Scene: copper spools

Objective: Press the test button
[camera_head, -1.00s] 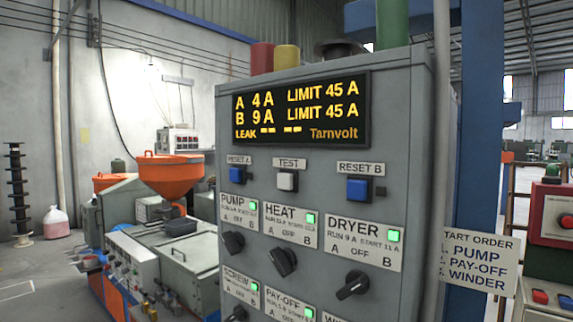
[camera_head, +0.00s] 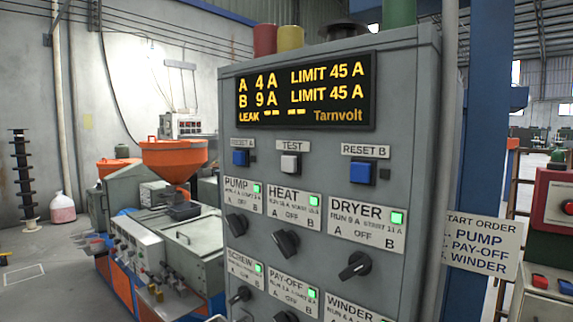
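The test button (camera_head: 290,163) is a pale grey-white square push button under the label TEST (camera_head: 292,146), on the front of a grey control cabinet (camera_head: 405,150). It sits between the blue reset A button (camera_head: 240,157) and the blue reset B button (camera_head: 361,172). The display (camera_head: 304,92) above reads A 4 A, B 9 A, LIMIT 45 A on both lines, and LEAK with dashes. My gripper is not in view.
Below the buttons are black rotary knobs for pump (camera_head: 236,224), heat (camera_head: 286,243) and dryer (camera_head: 355,265), each with a lit green lamp. An orange-hopper machine (camera_head: 174,155) stands at left. A start-order sign (camera_head: 480,245) and a red box (camera_head: 553,205) are at right.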

